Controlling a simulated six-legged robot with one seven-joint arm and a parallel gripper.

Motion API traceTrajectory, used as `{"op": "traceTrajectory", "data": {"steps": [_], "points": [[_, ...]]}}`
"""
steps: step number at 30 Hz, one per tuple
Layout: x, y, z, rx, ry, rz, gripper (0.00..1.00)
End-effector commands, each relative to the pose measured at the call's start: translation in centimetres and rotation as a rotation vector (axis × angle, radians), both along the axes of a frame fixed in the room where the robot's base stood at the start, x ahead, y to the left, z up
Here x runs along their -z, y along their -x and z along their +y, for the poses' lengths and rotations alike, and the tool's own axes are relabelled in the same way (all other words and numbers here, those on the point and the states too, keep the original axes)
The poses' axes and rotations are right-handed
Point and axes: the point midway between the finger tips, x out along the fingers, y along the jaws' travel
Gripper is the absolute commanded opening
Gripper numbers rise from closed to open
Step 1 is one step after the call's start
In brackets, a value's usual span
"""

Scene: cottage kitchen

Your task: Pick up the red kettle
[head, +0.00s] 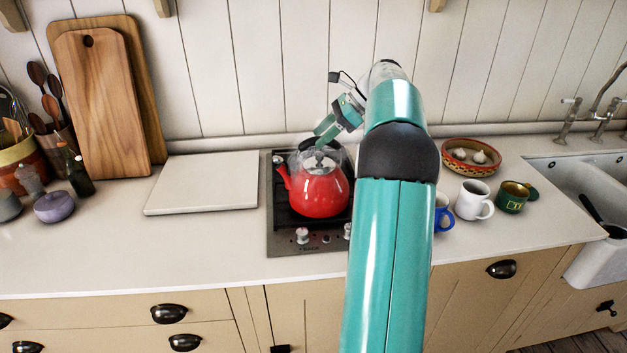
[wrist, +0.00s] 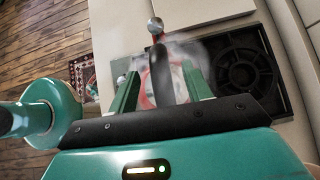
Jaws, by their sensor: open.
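The red kettle (head: 318,194) stands upright on the dark hob (head: 282,218) in the head view, spout to the left. Steam or haze blurs its lid and handle. My gripper (head: 318,143) is above it, angled down at its top. In the wrist view, my gripper (wrist: 159,75) is open, and the kettle's dark handle (wrist: 161,80) shows between the two green fingers. A gap shows on each side of the handle. Only a little of the red body shows there; my gripper and haze hide the rest.
A pale board (head: 203,184) lies left of the hob, with wooden cutting boards (head: 95,105) against the wall. My arm covers the hob's right side. A blue mug (head: 443,214), white mug (head: 472,200) and bowl (head: 470,157) stand to the right, near the sink (head: 585,175).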

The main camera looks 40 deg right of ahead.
Motion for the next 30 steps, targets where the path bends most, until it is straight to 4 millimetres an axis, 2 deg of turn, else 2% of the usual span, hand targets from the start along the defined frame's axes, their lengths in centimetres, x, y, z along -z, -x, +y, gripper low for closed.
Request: {"op": "traceTrajectory", "data": {"steps": [1,6,14,21,22,30], "points": [[0.6,-0.5,0.8,-0.005,-0.002,0.001,0.49],[2.1,-1.5,2.0,-0.004,-0.002,0.001,0.49],[2.3,-1.6,2.2,-0.003,0.000,0.000,0.49],[2.3,-1.6,2.1,-0.003,0.000,0.000,0.04],[2.3,-1.6,2.1,-0.003,0.000,0.000,0.00],[2.3,-1.6,2.1,-0.003,-0.001,-0.001,0.00]]}}
